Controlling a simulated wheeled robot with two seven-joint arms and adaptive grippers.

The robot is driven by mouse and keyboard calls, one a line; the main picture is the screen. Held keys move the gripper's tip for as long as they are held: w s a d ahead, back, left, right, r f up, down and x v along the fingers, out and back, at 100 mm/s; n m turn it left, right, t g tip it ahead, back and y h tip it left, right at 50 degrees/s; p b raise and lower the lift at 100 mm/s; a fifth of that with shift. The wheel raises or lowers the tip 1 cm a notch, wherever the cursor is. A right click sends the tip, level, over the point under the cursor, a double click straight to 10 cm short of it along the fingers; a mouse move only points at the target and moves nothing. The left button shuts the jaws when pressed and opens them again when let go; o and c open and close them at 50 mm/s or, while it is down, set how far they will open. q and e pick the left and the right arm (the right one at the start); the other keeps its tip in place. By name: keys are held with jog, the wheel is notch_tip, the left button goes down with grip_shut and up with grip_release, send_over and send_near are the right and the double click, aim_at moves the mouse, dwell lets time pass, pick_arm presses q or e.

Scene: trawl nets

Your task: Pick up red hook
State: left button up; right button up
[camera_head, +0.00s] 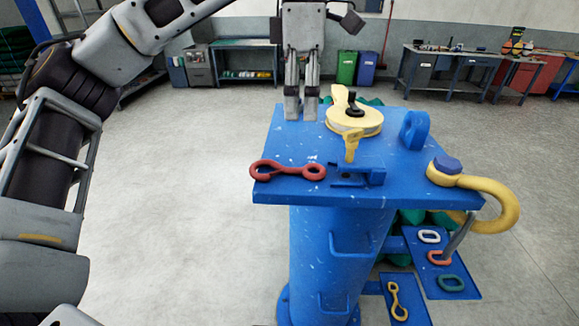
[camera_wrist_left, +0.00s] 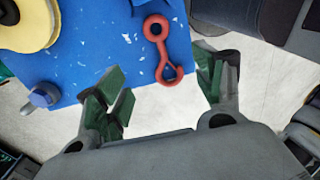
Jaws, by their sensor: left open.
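The red hook (camera_head: 288,171) lies flat near the front left edge of the blue table top (camera_head: 270,196). In the left wrist view the red hook (camera_wrist_left: 160,50) lies beyond and between my fingers, with one ring near the table edge. My left gripper (camera_head: 301,112) points down over the back left part of the table. It is open and empty, and its fingers (camera_wrist_left: 160,92) are apart from the hook. My right gripper is not in view.
A yellow and white reel (camera_head: 356,118) with a yellow handle stands behind the hook. A blue bracket (camera_head: 360,174) sits right of it. A blue lug (camera_head: 414,130) and a large yellow hook (camera_head: 487,190) are at the right. The floor left of the table is clear.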

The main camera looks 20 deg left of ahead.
pick_arm(q)
jog(key=b, duration=0.1)
send_over(299, 168)
jog(key=shift+a+f, duration=0.1)
jog(key=shift+f, duration=4.2)
jog(key=shift+f, duration=2.6)
grip_shut()
